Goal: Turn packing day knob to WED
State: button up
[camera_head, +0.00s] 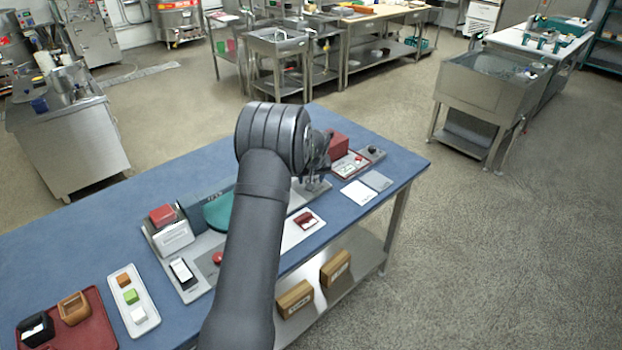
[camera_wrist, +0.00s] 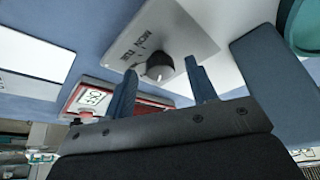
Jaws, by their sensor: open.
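In the wrist view, a round black knob (camera_wrist: 158,67) stands on a light grey plate (camera_wrist: 190,38). Dark lettering beside it appears to read MON and TUE; WED is not legible. Which way the knob points is too small to tell. My gripper (camera_wrist: 161,72) is open, with one finger on each side of the knob in that picture. I cannot tell whether the fingers touch it.
A red-bordered panel (camera_head: 348,165) and a red block (camera_head: 338,145) lie just beyond my gripper. A teal round part (camera_head: 218,214) is left of my arm. White cards (camera_head: 358,192) lie at right. The blue table (camera_head: 90,235) has clear room at its far left.

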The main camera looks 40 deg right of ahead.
jog(key=shift+f, duration=0.1)
jog(key=shift+c, duration=0.2)
jog(key=c, duration=0.9)
jog(key=shift+m, duration=0.3)
jog(key=m, duration=0.1)
jog(key=m+h, duration=0.1)
jog(key=m+g, duration=0.1)
jog(key=m, duration=0.1)
jog(key=shift+w+a+h, duration=0.15)
jog(key=shift+w+h, duration=0.1)
jog(key=shift+h, duration=0.05)
jog(key=m, duration=0.2)
jog(key=m+g, duration=0.1)
jog(key=m, duration=0.1)
jog(key=shift+w+g, duration=0.1)
jog(key=shift+g, duration=0.2)
jog(key=shift+m, duration=0.4)
